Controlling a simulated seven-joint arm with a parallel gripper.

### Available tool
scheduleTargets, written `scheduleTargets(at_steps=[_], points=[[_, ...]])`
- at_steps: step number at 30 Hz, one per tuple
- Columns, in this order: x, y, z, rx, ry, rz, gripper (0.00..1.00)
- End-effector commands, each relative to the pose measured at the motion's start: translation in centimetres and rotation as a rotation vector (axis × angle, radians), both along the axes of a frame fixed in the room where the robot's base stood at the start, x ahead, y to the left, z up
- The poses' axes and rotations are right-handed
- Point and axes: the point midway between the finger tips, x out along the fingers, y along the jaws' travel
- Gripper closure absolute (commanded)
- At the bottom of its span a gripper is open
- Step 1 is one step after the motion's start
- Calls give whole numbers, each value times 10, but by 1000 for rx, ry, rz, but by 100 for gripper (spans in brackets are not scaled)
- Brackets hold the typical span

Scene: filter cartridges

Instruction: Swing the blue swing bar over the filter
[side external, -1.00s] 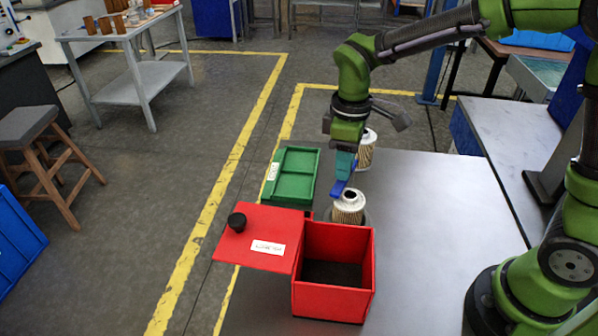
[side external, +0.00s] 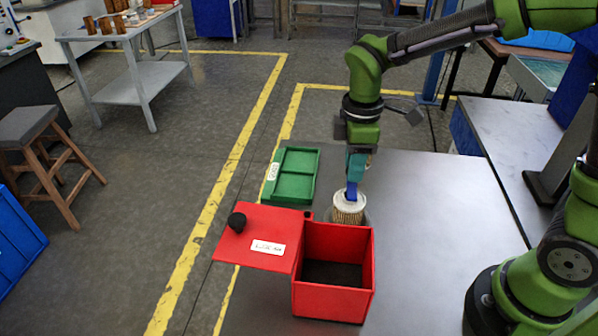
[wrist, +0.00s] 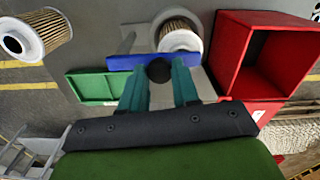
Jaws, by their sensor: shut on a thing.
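The blue swing bar (side external: 351,194) shows just above the pale pleated filter (side external: 348,212) in the side view. In the wrist view the bar (wrist: 122,62) runs crosswise, and its right part passes in front of the near rim of the filter (wrist: 180,38). My gripper (side external: 354,178) points down at the bar, its teal fingers shut on the bar's dark round knob (wrist: 158,71). Part of the filter's top is hidden by the bar and fingers in the side view. I cannot tell how centrally the bar lies over it.
A second filter (wrist: 38,36) lies apart at the wrist view's upper left. An open red box (side external: 335,297) stands in front of the filter, its red lid (side external: 235,252) to the left. A green tray (side external: 293,176) lies left of my gripper. The grey table (side external: 430,230) is clear at right.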

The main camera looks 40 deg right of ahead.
Motion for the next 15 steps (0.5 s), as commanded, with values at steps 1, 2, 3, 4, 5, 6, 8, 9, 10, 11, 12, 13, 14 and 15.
scheduleTargets(at_steps=[1,2,3,4,5,6,8,9,10,11,12,13,14,15], points=[[0,-1,1,-1,-2,-1,100],[0,-1,1,-1,-2,-2,100],[1,-1,1,-1,-2,-2,100],[0,-1,1,-1,-2,-2,65],[0,-1,1,-1,-2,-2,60],[0,-1,1,-1,-2,-2,54],[0,-1,1,-1,-2,-2,45],[0,-1,0,-1,-2,-2,43],[0,-1,0,-1,-2,-2,43],[0,-1,0,-1,-2,-2,43],[0,-1,0,-1,-2,-2,43],[0,-1,0,-1,-2,-2,43],[0,-1,0,-1,-1,-2,43],[0,-1,0,-1,-1,-2,43]])
